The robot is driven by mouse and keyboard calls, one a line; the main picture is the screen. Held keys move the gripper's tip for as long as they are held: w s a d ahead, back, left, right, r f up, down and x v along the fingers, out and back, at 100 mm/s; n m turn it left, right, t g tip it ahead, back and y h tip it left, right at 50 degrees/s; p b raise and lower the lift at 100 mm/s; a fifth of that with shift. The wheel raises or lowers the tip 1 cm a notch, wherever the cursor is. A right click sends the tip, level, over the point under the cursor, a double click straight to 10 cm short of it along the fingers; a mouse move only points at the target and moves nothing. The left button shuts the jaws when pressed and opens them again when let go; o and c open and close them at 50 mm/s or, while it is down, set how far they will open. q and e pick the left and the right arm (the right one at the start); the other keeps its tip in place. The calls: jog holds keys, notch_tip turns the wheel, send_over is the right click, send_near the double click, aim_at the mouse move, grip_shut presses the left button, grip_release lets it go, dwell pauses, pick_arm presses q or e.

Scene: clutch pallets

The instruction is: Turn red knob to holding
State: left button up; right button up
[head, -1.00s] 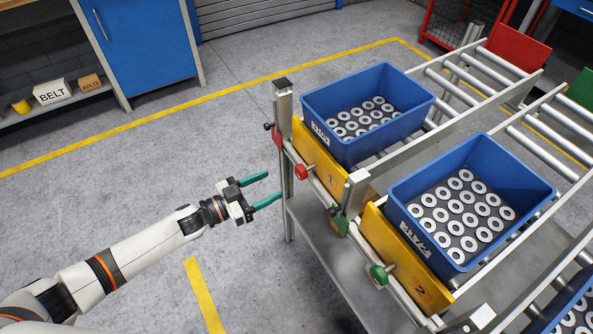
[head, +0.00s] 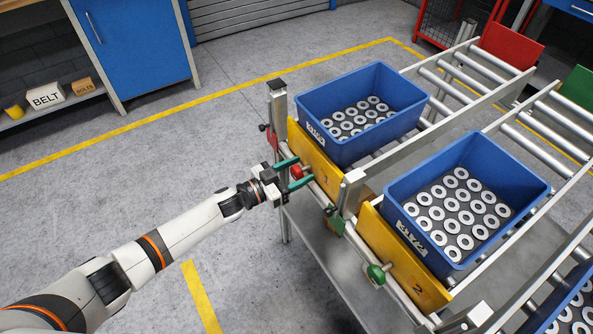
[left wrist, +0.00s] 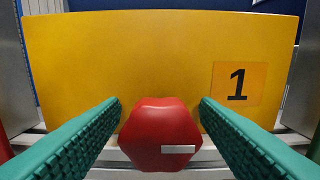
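The red knob (left wrist: 160,130) sits between the two green fingers in the left wrist view, with a pale horizontal mark on its face. It also shows in the head view (head: 296,172), on the rail in front of the yellow plate marked 1 (head: 312,158). My left gripper (head: 294,173) is open, with one finger on each side of the knob. In the left wrist view (left wrist: 160,112) gaps show between the knob and both fingers. My right gripper is in neither view.
A green knob (head: 377,273) sits before the yellow plate marked 2 (head: 400,262). Blue bins (head: 405,99) of metal rings stand on the roller lanes behind the plates. A metal post (head: 277,112) rises just beyond my left gripper. Floor to the left is clear.

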pick_arm(q)
grip_shut()
jog(key=shift+n, duration=0.3)
jog(key=shift+r+n+p, duration=0.1)
jog(key=shift+n+p, duration=0.55)
jog(key=shift+n, duration=0.25)
jog(key=shift+w+a+n+p, duration=0.1)
jog(key=shift+n+p, duration=0.3)
jog(key=shift+n, duration=1.8)
